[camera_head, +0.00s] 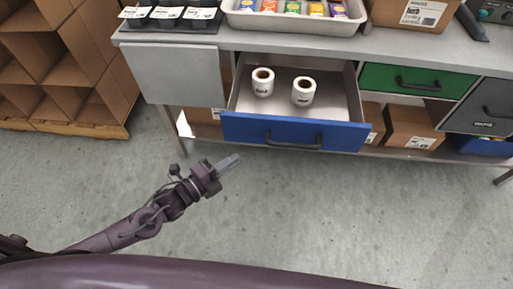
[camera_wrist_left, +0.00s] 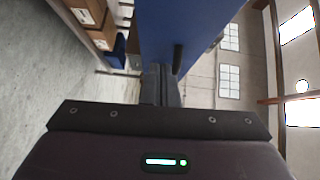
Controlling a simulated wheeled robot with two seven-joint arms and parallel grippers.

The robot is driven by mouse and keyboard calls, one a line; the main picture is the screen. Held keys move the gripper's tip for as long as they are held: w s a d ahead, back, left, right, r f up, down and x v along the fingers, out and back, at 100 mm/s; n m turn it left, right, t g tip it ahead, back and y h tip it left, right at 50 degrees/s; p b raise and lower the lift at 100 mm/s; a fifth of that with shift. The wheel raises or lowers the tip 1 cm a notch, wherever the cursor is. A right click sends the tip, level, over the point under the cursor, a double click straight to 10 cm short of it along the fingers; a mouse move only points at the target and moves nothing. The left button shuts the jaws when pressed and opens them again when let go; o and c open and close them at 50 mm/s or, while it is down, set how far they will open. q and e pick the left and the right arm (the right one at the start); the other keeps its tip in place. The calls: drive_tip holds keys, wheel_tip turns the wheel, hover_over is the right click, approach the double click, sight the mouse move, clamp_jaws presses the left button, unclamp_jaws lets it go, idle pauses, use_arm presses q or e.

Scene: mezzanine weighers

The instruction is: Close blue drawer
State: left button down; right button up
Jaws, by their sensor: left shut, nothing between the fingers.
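The blue drawer (camera_head: 240,129) is pulled open from the workbench, with a dark bar handle (camera_head: 293,141) on its front. Two white label rolls stand inside, a left roll (camera_head: 263,84) and a right roll (camera_head: 303,92). My left gripper (camera_head: 229,162) is shut and empty, in front of and below the drawer's left part. In the left wrist view the shut fingers (camera_wrist_left: 161,84) point toward the blue drawer front (camera_wrist_left: 190,25), and the handle (camera_wrist_left: 178,58) shows close to them. Whether the fingertips touch the drawer I cannot tell. My right gripper is not in view.
The grey bench top (camera_head: 270,40) carries a tray (camera_head: 290,24) of colourful packets. A green drawer (camera_head: 415,81) and a grey drawer (camera_head: 485,108) are to the right. Cardboard boxes (camera_head: 410,125) sit on the lower shelf. The floor (camera_head: 330,210) in front is clear.

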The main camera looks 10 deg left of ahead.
use_arm(q)
drive_tip(key=r+m, duration=0.1)
approach(273, 134)
drive_tip(key=shift+h, duration=0.3)
drive_tip(key=x, duration=0.6)
drive_tip(key=shift+a+f, duration=0.1)
drive_tip(key=shift+f, duration=0.15)
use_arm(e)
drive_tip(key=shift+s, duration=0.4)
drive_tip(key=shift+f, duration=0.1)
